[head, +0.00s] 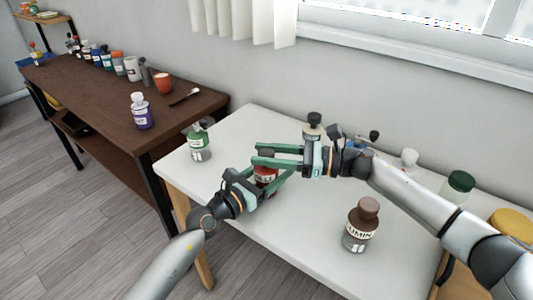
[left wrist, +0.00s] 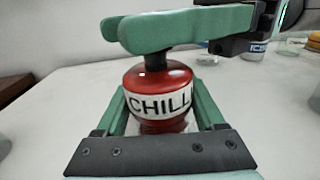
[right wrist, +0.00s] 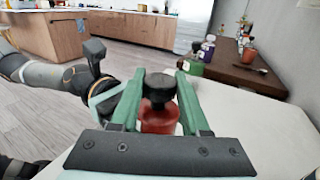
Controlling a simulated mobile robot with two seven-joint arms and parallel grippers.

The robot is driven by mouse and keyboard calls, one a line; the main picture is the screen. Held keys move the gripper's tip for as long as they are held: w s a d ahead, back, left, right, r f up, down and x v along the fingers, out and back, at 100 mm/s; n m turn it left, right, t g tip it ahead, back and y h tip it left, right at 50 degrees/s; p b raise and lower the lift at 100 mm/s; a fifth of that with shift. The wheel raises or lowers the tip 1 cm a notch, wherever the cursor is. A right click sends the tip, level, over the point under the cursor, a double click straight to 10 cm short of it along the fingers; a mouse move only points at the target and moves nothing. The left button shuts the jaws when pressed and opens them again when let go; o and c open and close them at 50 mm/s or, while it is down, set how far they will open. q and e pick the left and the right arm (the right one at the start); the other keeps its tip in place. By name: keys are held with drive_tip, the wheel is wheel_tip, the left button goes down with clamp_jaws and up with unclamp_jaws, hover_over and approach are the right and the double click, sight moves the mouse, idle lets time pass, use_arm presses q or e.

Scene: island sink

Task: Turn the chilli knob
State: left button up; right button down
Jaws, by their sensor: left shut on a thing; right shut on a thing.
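The red chilli jar (head: 265,174) stands upright on the white table, partly hidden by my grippers in the head view. Its CHILLI label shows in the left wrist view (left wrist: 160,100). My left gripper (head: 262,178) is shut around the jar's body, low down. The black chilli knob (right wrist: 159,88) sits on top of the red jar in the right wrist view. My right gripper (head: 258,156) reaches in from the right above the jar and is shut on the knob, with a finger on each side of it. The knob is mostly hidden in the head view.
A cumin jar (head: 360,225) stands right of the grippers. A green-topped jar (head: 199,142) stands to the left, and a black-topped jar (head: 313,125) behind. A brown table (head: 110,100) with several bottles is at the left.

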drive_tip(key=shift+f+m+t, duration=0.1)
drive_tip(key=shift+m+t, duration=0.6)
drive_tip(key=shift+t, duration=0.4)
drive_tip(key=shift+c, duration=1.8)
unclamp_jaws()
drive_tip(key=shift+d, duration=0.15)
drive_tip(key=v, duration=1.1)
drive_tip(key=shift+s+d+r, duration=0.15)
drive_tip(key=shift+d+r, duration=0.15)
drive_tip(key=shift+d, duration=0.05)
drive_tip(key=shift+c, duration=0.4)
